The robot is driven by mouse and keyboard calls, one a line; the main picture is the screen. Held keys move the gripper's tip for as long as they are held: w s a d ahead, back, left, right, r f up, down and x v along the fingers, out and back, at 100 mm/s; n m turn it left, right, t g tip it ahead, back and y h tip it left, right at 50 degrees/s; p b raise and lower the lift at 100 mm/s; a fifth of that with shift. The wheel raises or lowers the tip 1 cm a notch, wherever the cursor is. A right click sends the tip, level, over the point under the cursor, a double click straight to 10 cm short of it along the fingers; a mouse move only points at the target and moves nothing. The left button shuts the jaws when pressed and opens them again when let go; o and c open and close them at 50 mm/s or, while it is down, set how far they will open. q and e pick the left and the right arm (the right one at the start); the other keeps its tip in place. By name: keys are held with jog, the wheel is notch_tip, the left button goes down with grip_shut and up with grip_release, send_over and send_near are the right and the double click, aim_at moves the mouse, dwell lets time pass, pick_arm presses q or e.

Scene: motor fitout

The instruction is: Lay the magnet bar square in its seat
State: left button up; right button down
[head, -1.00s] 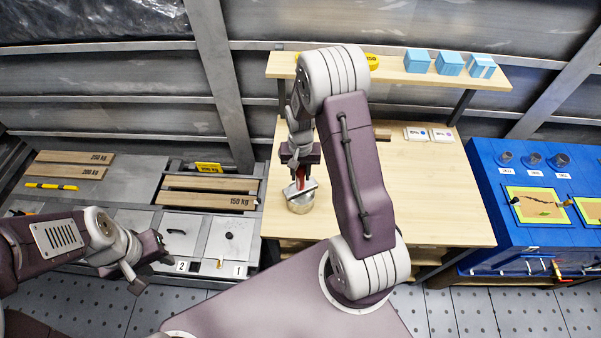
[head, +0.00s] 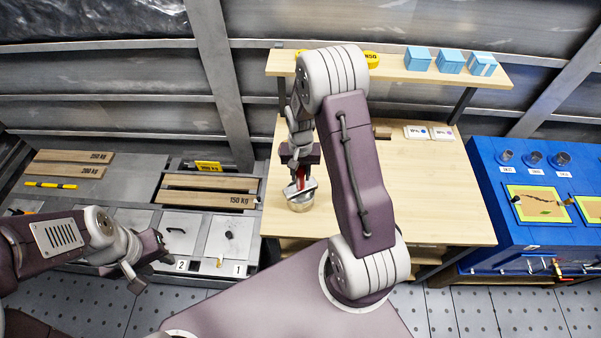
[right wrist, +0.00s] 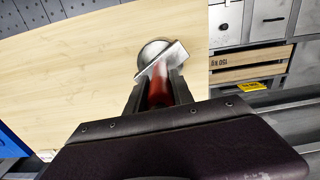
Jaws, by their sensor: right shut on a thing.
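My right gripper (head: 301,176) points down over the wooden table and is shut on a red piece (right wrist: 159,86). A flat silver bar (right wrist: 163,62) shows at the end of the red piece, and I take the two together to be the magnet bar. The silver bar lies slantwise over a round metal cup (head: 301,205), which also shows in the right wrist view (right wrist: 150,50). I cannot tell whether bar and cup touch, and the seat inside is hidden. My left gripper (head: 153,274) is open and empty, off to the left near the grey cabinet.
The wooden table (head: 440,200) is mostly clear. White cards (head: 430,132) lie at its back. A shelf (head: 400,73) behind holds blue boxes (head: 450,62). A blue bench (head: 500,215) stands right. A grey cabinet (head: 140,190) with wooden bars (head: 210,198) stands left.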

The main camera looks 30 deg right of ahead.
jog(key=shift+f, duration=0.15)
dwell(0.5)
jog(key=c, duration=1)
grip_release()
notch_tip(320, 180, up, 9)
jog(key=shift+r+b, duration=0.1)
jog(key=shift+b, duration=0.65)
